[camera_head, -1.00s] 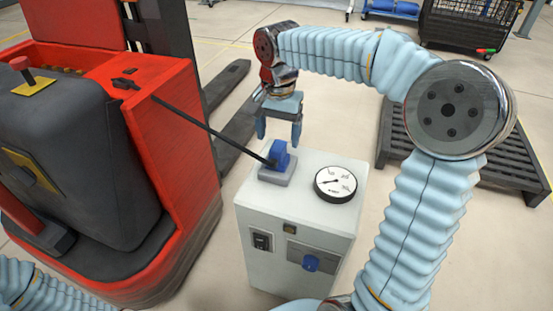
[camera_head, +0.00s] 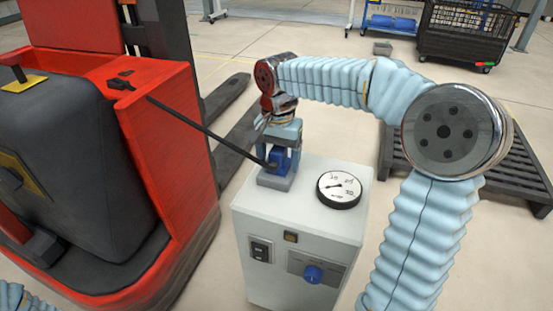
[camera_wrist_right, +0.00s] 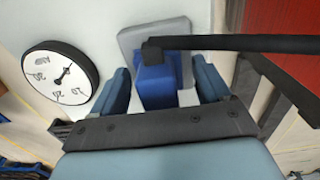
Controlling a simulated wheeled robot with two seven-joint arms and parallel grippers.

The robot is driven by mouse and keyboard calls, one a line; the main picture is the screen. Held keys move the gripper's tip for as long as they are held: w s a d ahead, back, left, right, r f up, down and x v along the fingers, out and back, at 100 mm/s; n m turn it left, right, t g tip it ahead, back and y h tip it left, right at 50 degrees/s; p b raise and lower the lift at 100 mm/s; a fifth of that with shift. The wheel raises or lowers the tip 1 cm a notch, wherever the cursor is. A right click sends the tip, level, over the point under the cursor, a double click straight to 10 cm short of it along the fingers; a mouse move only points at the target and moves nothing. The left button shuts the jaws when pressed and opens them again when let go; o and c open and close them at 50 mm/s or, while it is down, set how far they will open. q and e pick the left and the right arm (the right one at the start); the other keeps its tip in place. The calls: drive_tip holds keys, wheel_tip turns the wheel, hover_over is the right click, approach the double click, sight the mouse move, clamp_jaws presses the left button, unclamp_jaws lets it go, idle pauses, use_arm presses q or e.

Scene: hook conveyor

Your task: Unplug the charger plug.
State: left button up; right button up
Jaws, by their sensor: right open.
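The blue charger plug (camera_head: 279,160) sits upright in a grey socket base (camera_head: 276,181) on top of a white charger box (camera_head: 300,220). A black cable (camera_head: 205,130) runs from the plug to the red truck. My right gripper (camera_head: 279,163) is above the box with its fingers down around the plug. In the right wrist view the plug (camera_wrist_right: 158,82) stands between the two open fingers (camera_wrist_right: 160,90), with gaps visible on both sides. Only a bit of my left arm shows at the lower left; its gripper is out of view.
A round dial gauge (camera_head: 339,189) stands on the box right of the plug. The red truck (camera_head: 160,140) is close on the left. A dark pallet (camera_head: 510,170) lies behind my right arm.

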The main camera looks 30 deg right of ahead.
sight(279, 148)
idle(0.9)
drive_tip(key=c, duration=1.4)
drive_tip(key=shift+r+p, duration=3)
drive_tip(key=shift+r, duration=0.05)
